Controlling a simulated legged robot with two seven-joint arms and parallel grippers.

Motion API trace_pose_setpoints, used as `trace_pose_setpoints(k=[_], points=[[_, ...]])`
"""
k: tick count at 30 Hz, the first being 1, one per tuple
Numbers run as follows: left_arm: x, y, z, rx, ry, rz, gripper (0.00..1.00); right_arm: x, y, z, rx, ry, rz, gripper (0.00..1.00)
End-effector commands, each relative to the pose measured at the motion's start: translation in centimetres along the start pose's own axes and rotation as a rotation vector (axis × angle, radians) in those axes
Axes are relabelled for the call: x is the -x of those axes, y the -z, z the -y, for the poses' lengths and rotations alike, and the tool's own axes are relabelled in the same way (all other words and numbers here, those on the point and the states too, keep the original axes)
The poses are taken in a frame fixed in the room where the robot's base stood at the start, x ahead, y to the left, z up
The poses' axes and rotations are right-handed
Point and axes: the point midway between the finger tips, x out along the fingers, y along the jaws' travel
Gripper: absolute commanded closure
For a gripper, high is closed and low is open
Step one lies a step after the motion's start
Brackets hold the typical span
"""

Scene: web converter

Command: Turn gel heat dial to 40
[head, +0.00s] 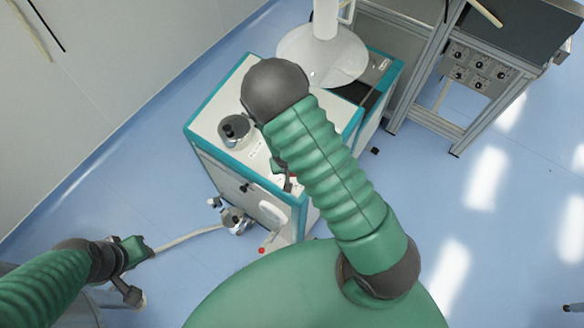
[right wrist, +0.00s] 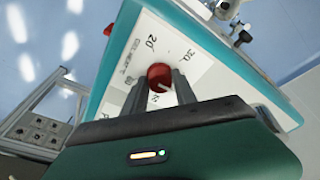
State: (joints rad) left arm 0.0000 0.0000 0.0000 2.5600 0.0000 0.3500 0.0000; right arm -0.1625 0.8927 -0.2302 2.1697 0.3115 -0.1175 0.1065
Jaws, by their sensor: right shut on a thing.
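The gel heat dial (right wrist: 158,72) is a red round knob on a white panel in the right wrist view. Printed marks 20 and 30 show around it, with lettering beside it; other marks are partly hidden by my fingers. A small pale line shows on the knob. My right gripper (right wrist: 166,88) is shut on the knob, one finger on each side. In the head view the right gripper (head: 287,180) is mostly hidden behind my arm, at the cabinet's top. My left gripper (head: 130,262) is at the lower left, away from the dial; its jaws are unclear.
The white cabinet with teal edges (head: 202,128) carries a black knob (head: 235,130) and a round white plate (head: 318,62). A valve with a hose (head: 235,222) sits at its side. A metal frame with a control panel (head: 478,68) stands right.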

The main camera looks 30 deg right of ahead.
Motion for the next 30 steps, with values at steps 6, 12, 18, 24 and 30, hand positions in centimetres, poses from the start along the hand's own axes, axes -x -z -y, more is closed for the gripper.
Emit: trace_pose_setpoints(k=[6, 12, 18, 24, 30], points=[[0.1, 0.0, 0.0, 0.0, 0.0, 0.0, 0.66, 0.2, 0.8, 0.1, -0.002, 0.004, -0.018, 0.6], [0.0, 0.0, 0.0, 0.0, 0.0, 0.0, 0.66, 0.1, 0.4, 0.0, 0.0, 0.002, -0.011, 0.45], [0.0, 0.0, 0.0, 0.0, 0.0, 0.0, 0.66, 0.1, 0.2, 0.0, 0.0, 0.001, -0.007, 0.45], [-0.2, 0.0, 0.0, 0.0, 0.0, 0.0, 0.66, 2.5, 0.3, 0.1, 0.002, 0.003, -0.01, 0.45], [0.2, 0.1, 0.0, 0.0, 0.0, 0.0, 0.66, 8.5, 0.3, 0.3, 0.004, 0.006, -0.012, 0.45]])
